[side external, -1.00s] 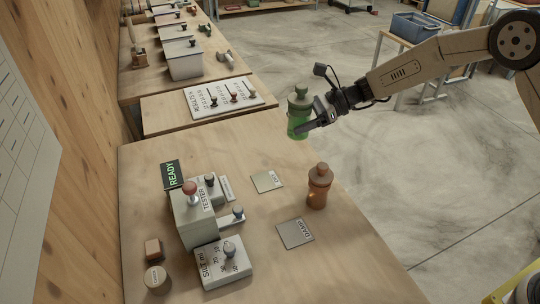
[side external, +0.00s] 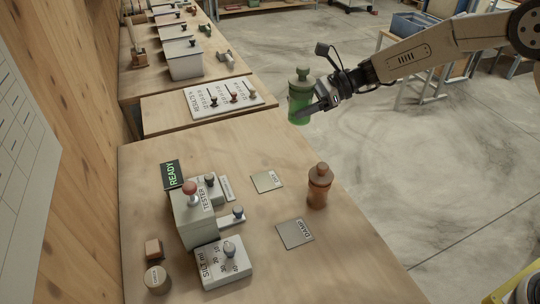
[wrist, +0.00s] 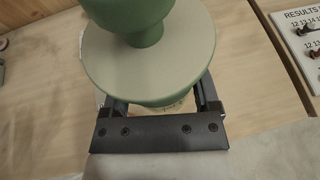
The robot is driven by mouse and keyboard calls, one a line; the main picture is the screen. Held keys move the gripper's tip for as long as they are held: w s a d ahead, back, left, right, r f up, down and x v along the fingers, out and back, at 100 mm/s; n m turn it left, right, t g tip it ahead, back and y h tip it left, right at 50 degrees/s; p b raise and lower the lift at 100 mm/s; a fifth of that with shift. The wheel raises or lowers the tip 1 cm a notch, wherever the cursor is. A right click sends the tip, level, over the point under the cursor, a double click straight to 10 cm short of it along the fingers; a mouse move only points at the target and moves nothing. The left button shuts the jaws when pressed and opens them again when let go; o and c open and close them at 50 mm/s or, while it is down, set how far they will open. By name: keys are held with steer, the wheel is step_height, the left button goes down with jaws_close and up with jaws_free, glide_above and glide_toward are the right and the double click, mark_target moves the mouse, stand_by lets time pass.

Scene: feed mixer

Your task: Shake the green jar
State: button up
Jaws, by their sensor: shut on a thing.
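The green jar (side external: 299,98) is upright in the air near the far right edge of the table in the side view. My gripper (side external: 312,108) is shut on its body from the right. In the wrist view the jar (wrist: 146,50) fills the upper middle, with its green lid and pale shoulder seen from above. The gripper's fingers (wrist: 160,105) lie on either side of the jar, and its lower body is mostly hidden.
On the table (side external: 330,255) stand an orange-brown jar (side external: 319,186), a tester (side external: 196,212) with a READY sign (side external: 173,174), a silt unit (side external: 224,262), and two flat plates, one marked DAMP (side external: 295,234). A results board (side external: 223,97) lies behind. Open floor lies to the right.

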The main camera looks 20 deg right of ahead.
steer(key=shift+f, duration=2.2)
steer(key=shift+r, duration=0.1)
steer(key=shift+r, duration=2.15)
steer(key=shift+f, duration=2.25)
steer(key=shift+r, duration=2.25)
steer(key=shift+f, duration=0.1)
